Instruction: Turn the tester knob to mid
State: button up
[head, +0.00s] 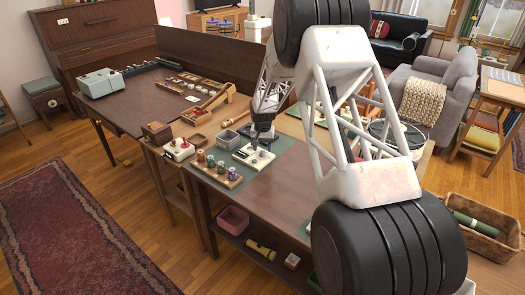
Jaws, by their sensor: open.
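A small cream panel box (244,157) lies on the green mat on the table, directly below my gripper. It looks like the tester, but its knob and markings are too small to make out and are partly covered by the gripper. My gripper (261,143) points down just over this box, its jaws open. I cannot tell whether the fingers are around a knob or touching anything. Another cream box with red on top (178,149) stands to the left, near the table's left end.
A wooden rack with several coloured spools (217,172) sits just left and in front of the cream box. A wooden table (260,188) carries these. My arm hides much of the table's right side.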

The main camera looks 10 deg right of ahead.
aim_at(263, 152)
jog(key=shift+r, duration=2.75)
jog(key=shift+s+r, duration=0.3)
jog(key=shift+r, duration=0.15)
jog(key=s+d+r+n+t, duration=0.1)
jog(key=s+d+r, duration=0.1)
jog(key=s+r, duration=1.15)
jog(key=s+d+r, duration=0.3)
jog(key=s+r, duration=0.7)
jog(key=s, duration=0.6)
jog(key=s+d+n+t, duration=0.1)
jog(key=s, duration=3)
jog(key=shift+d+r+n+t, duration=0.3)
jog(key=shift+r, duration=0.05)
